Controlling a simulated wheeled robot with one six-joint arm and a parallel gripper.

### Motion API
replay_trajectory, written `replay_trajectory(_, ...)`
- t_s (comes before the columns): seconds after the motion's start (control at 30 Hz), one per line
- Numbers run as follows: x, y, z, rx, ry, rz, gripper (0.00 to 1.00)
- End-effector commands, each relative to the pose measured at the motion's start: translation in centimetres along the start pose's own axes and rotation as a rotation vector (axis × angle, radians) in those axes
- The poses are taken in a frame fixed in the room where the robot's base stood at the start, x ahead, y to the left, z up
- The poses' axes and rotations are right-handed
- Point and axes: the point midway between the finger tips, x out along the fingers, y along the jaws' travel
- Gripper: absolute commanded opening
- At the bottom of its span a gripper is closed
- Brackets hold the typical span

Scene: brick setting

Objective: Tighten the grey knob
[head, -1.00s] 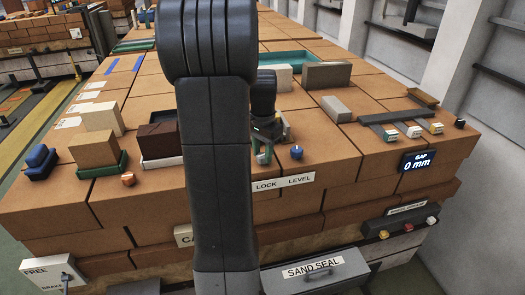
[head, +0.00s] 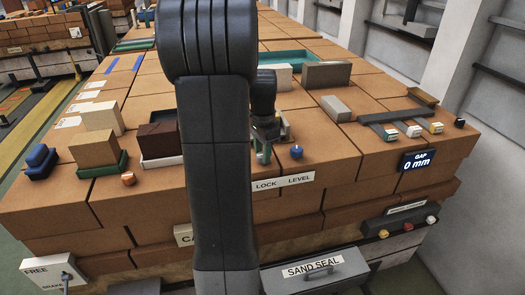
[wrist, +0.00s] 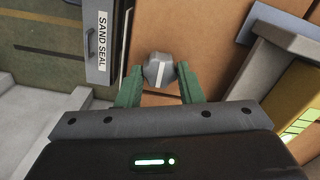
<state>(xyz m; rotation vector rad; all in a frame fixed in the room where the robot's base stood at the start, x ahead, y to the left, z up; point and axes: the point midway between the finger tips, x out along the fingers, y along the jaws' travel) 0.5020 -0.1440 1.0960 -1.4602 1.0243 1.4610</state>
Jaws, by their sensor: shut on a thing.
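The grey knob (wrist: 159,72) is a faceted knob with a white stripe on top, which runs nearly up and down in the wrist view. My gripper (wrist: 160,70) has its two green fingers on either side of it, shut on the knob. In the head view my gripper (head: 263,154) is low at the front edge of the brick top, above the LOCK end of a white label (head: 283,182). The fingers hide the grey knob there, and my arm covers part of the area to the left.
A blue knob (head: 296,152) stands close to the right of my gripper, above the word LEVEL. An orange knob (head: 128,179) is farther left. A display (head: 417,160) reads GAP 0 mm. The SAND SEAL box (head: 316,273) is below the front edge.

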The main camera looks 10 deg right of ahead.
Motion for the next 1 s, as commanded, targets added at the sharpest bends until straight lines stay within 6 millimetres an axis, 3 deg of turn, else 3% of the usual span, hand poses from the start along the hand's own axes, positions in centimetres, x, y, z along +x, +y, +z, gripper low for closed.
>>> replay_trajectory(0.03,-0.2,-0.1,-0.1,-0.001,0.004,-0.004,0.11)
replay_trajectory(0.07,-0.2,-0.1,-0.1,-0.001,0.004,-0.004,0.37)
replay_trajectory(0.17,-0.1,-0.1,-0.1,-0.001,0.003,-0.003,0.55)
replay_trajectory(0.57,-0.9,-0.1,0.0,-0.001,0.002,-0.003,0.55)
replay_trajectory(1.0,-10.1,-0.1,-0.1,-0.001,0.004,-0.006,0.55)
